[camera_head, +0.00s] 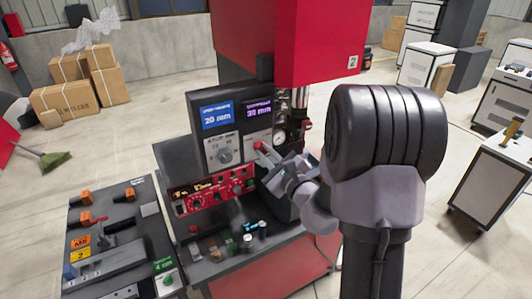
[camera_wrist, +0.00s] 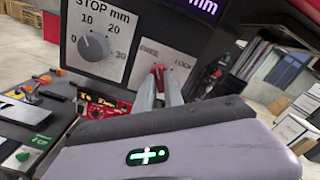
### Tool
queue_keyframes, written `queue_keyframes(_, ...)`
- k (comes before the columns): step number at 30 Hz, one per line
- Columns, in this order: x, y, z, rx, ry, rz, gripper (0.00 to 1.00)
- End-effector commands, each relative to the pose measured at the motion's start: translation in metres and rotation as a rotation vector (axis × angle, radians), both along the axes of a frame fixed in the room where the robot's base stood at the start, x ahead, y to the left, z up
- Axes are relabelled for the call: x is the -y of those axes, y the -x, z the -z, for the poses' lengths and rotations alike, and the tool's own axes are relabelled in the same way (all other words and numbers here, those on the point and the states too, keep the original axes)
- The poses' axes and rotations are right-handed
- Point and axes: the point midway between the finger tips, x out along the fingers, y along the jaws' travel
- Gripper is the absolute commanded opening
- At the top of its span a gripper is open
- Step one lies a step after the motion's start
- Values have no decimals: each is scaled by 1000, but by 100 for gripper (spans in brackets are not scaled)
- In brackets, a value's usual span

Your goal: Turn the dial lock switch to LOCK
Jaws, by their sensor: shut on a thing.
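The machine's control panel has a white lock plate (camera_wrist: 185,62) to the right of the STOP dial, with small lettering that is hard to read. My gripper (camera_wrist: 160,78) is at this plate, its two fingers close together on the dial lock switch. Something red shows at the fingertips; I cannot tell how much of it is the switch. In the head view my gripper (camera_head: 262,149) reaches the panel from the right. The fingers hide most of the switch, so its setting cannot be read.
The grey STOP dial (camera_wrist: 93,46), marked 10, 20 and 30 mm, is left of my gripper. Two displays, blue (camera_head: 216,115) and purple (camera_head: 258,108), sit above. A red knob panel (camera_head: 212,190) is below. A side console (camera_head: 120,240) with levers stands at lower left.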

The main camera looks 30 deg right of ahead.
Motion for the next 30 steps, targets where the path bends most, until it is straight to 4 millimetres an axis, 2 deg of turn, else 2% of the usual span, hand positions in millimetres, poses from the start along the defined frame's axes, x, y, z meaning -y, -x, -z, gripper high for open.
queue_keyframes(30, 1, 0, -3, -32, -956, 0, 0)
